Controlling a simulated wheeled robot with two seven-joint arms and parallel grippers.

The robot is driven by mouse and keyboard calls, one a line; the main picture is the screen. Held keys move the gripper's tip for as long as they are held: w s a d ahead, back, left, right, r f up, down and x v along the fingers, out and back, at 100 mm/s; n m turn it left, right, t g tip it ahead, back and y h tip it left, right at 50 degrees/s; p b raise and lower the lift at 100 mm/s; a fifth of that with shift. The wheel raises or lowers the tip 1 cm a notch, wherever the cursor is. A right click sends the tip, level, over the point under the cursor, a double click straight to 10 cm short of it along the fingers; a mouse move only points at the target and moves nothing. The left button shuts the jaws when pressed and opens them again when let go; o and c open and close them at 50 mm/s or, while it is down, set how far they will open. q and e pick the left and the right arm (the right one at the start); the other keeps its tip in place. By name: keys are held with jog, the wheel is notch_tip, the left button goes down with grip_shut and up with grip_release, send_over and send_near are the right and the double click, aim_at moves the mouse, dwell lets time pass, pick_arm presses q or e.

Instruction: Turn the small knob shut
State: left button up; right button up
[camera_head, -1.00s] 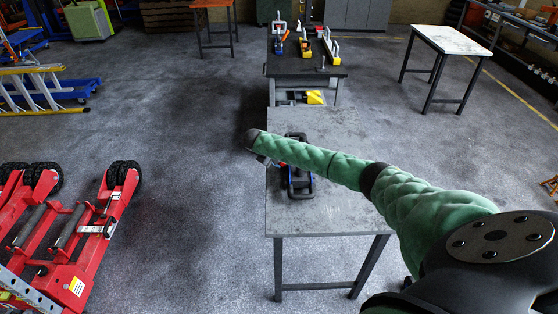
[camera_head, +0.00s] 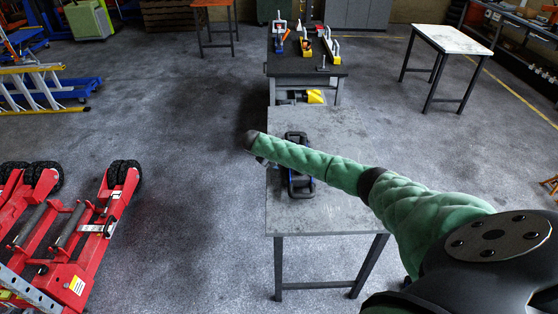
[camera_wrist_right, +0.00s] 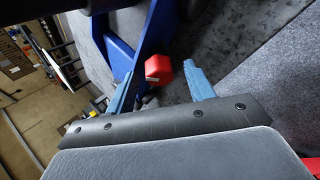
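A dark trolley jack with blue edges (camera_head: 302,188) lies on the grey worktable (camera_head: 330,215) in the head view, partly covered by my right arm. In the right wrist view the jack's blue frame (camera_wrist_right: 118,55) runs past a small red knob (camera_wrist_right: 157,66). My right gripper (camera_wrist_right: 160,72) is open, with the knob showing between its blue-grey fingertips, nearer the left one. I see a gap on both sides and cannot tell the depth. In the head view my right forearm hides the knob and most of the gripper. My left gripper is in neither view.
A dark bench (camera_head: 308,62) with several tools stands behind the worktable. Red jack-like machines (camera_head: 80,240) with black wheels are at the left. A white-topped table (camera_head: 452,40) stands at the back right. Open floor lies left of the worktable.

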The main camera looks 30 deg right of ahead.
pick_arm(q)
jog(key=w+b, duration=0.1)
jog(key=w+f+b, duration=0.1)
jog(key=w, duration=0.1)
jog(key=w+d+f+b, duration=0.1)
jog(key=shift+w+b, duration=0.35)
pick_arm(e)
jog(key=v, duration=0.7)
jog(key=shift+a+r, duration=0.25)
jog(key=shift+r, duration=0.1)
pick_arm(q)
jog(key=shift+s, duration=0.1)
